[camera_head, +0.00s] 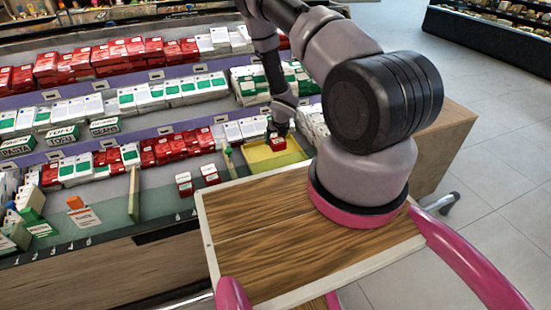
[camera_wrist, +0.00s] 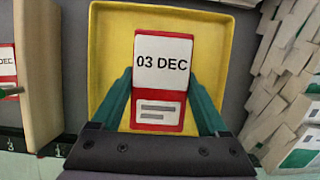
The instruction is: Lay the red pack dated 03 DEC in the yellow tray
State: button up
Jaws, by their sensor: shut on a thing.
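The red pack dated 03 DEC (camera_wrist: 161,72) is between the two green fingers of my gripper (camera_wrist: 163,105) in the wrist view. My gripper is shut on it, and its white label with the date faces the camera. The yellow tray (camera_wrist: 108,42) lies behind and around the pack in this view. Whether the pack touches the tray floor cannot be told. In the head view the pack (camera_head: 278,144) shows small and red over the yellow tray (camera_head: 256,158), below my gripper (camera_head: 279,132).
Two red-and-white packs (camera_head: 184,185) stand left of the tray on the shelf. A wooden divider (camera_wrist: 40,70) stands left of the tray in the wrist view, and stacked white boxes (camera_wrist: 290,80) stand to its right. Shelves with red and white packs rise behind.

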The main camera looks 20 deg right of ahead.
aim_at(279, 142)
notch_tip(279, 142, down, 9)
jog(key=shift+r, duration=0.2)
dwell(0.3)
jog(key=o, duration=1.4)
jog(key=shift+f, duration=0.1)
jog(key=v, duration=1.2)
